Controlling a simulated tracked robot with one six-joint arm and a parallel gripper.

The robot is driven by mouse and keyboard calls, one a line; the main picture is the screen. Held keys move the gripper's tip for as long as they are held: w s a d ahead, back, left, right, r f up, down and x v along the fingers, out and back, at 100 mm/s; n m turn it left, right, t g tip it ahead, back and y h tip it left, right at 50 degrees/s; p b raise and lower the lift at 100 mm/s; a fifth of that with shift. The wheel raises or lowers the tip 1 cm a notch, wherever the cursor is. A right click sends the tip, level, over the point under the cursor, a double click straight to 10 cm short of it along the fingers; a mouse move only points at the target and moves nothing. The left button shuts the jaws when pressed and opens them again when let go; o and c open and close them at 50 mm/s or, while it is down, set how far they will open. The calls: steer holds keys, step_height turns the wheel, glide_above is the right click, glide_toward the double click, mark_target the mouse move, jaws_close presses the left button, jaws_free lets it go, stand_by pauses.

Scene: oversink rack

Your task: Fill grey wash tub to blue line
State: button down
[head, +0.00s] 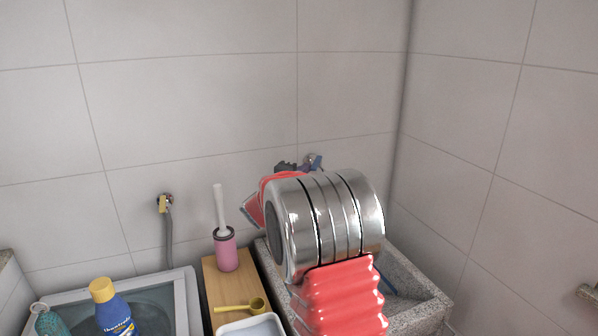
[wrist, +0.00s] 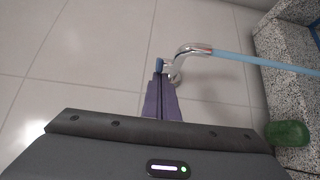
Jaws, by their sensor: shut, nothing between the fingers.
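The hose runs right over the speckled stone sink (wrist: 268,42). In the head view my gripper (head: 314,161) is partly hidden behind my arm. My arm covers much of the stone sink (head: 425,308). I cannot make out the grey wash tub, its blue line or any flowing water.
A wooden board (head: 232,283) left of the sink bears a pink brush holder (head: 226,252), a yellow scoop (head: 240,308) and a white tray (head: 250,327). Further left are a blue bottle (head: 116,316) and another tap (head: 164,203). A green object (wrist: 287,133) is beside the sink wall.

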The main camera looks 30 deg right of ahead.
steer(key=shift+s+d, duration=0.8)
steer(key=shift+s, duration=0.35)
steer(key=shift+a, duration=0.1)
steer(key=v, duration=1.1)
steer(key=shift+s, duration=0.15)
steer(key=shift+a, duration=0.15)
stand_by(1.0)
